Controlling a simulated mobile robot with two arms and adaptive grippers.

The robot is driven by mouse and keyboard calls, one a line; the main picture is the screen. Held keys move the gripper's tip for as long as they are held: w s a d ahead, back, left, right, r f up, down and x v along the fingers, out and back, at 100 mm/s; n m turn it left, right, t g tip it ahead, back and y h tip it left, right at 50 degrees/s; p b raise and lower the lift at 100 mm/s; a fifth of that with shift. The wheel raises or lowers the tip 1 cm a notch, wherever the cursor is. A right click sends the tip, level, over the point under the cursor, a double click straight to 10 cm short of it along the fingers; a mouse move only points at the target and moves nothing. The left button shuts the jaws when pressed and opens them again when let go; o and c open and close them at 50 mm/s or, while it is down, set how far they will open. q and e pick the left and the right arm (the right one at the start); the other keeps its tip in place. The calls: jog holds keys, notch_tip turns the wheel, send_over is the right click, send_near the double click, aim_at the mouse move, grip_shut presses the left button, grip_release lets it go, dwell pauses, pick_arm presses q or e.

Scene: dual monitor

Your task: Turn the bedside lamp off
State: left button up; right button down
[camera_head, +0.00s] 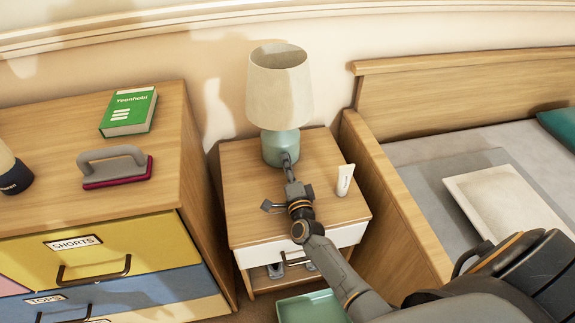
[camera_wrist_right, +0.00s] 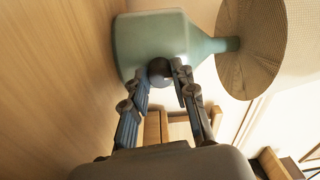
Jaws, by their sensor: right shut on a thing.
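The bedside lamp has a cream shade (camera_head: 279,88) and a pale green base (camera_head: 279,146). It stands upright at the back of the wooden nightstand (camera_head: 245,200). My right gripper (camera_head: 287,162) reaches the front of the base. In the right wrist view the green base (camera_wrist_right: 150,35) lies sideways above the fingers, with the shade (camera_wrist_right: 255,45) to the right. A dark round knob (camera_wrist_right: 160,68) on the base sits between the fingertips of my right gripper (camera_wrist_right: 162,76), which is shut on it. Whether the lamp is lit is unclear. My left gripper is not in view.
A white tube (camera_head: 345,180) stands on the nightstand's right side. A dresser with a green book (camera_head: 129,111) and a grey-handled tool (camera_head: 115,168) is at left. The bed (camera_head: 430,165) is at right. A green tray (camera_head: 305,308) lies below in front.

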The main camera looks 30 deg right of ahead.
jog(key=shift+f, duration=0.1)
jog(key=c, duration=1.1)
grip_release()
jog(key=shift+o, duration=0.2)
jog(key=shift+s+a, duration=0.1)
jog(key=shift+s, duration=0.15)
jog(key=v, duration=1.1)
jog(key=shift+s, duration=0.3)
